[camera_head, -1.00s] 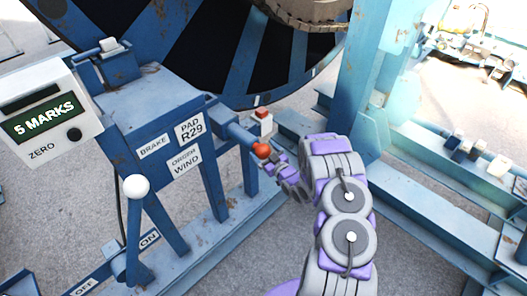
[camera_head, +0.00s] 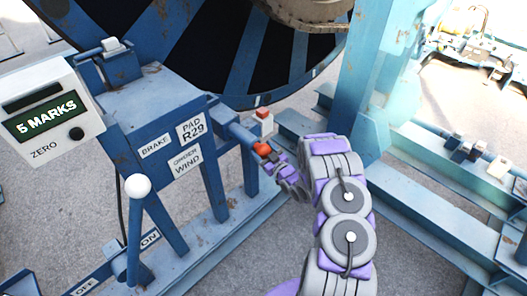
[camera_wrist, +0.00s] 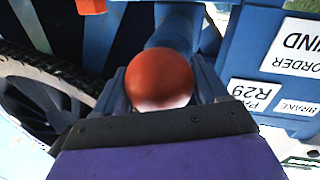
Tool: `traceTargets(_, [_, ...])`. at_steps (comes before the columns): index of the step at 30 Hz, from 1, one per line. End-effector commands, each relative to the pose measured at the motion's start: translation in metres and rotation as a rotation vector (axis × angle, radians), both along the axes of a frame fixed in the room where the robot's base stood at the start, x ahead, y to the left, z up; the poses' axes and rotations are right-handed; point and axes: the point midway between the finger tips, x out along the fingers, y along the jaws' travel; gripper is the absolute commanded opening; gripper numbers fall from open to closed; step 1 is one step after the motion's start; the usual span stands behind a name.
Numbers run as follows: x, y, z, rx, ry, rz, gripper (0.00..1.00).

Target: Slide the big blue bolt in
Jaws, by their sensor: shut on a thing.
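The big blue bolt (camera_head: 238,132) is a thick blue cylinder sticking out from the right side of the blue brake stand. It ends in a round red knob (camera_head: 262,148). My gripper (camera_head: 268,154) is shut on the red knob from the near right side. In the wrist view the knob (camera_wrist: 160,80) sits between the two fingers, and the blue shaft (camera_wrist: 176,28) runs away behind it. How far the bolt sits inside its sleeve is hidden.
The blue brake stand (camera_head: 150,105) carries labels and a lever with a white ball (camera_head: 137,186). A display box (camera_head: 48,116) reads "5 MARKS". A red-and-white block (camera_head: 263,118) is just behind the knob. The large reel (camera_head: 240,50) and a blue post (camera_head: 362,80) stand behind.

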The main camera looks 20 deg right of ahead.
Motion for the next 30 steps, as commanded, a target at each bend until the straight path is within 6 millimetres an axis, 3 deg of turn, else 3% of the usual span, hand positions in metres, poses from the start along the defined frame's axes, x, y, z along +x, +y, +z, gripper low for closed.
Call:
traceTargets(4, [-0.001, -0.001, -0.001, 0.001, 0.002, -0.002, 0.18])
traceTargets(8, [0.005, 0.001, 0.000, 0.000, 0.000, -0.001, 0.18])
traceTargets(21, [0.086, 0.031, 0.000, 0.000, -0.004, 0.001, 0.18])
traceTargets(30, [0.103, 0.037, 0.000, 0.000, -0.001, -0.001, 0.18])
